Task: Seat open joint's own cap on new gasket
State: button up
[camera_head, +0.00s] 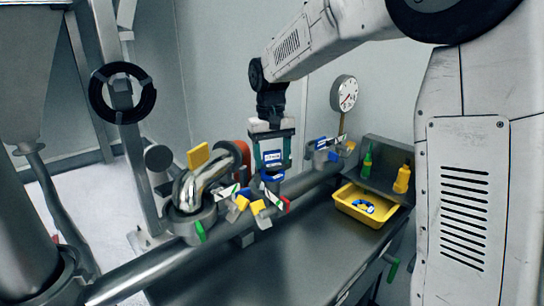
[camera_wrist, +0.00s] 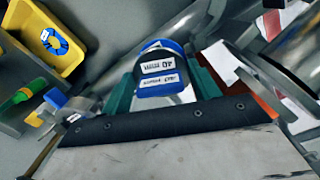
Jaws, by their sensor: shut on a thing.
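My gripper (camera_head: 272,168) points down over the pipe, its teal fingers shut on a metal cap (camera_wrist: 186,95) with a blue rim and white labels. The cap is between the fingers in the wrist view; in the head view the fingers partly hide it. Directly below is a pipe joint (camera_head: 265,212) with white, yellow, green and red tagged parts around it. I cannot tell whether the cap touches this joint or hangs just above it. No gasket on the joint can be made out.
Left is a shiny bent pipe (camera_head: 196,183); right is another labelled joint (camera_head: 322,155). The front bench (camera_head: 270,270) is clear.

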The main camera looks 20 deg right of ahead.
jog(key=shift+s+f, duration=0.15)
jog(key=shift+f, duration=0.45)
dwell(2.1)
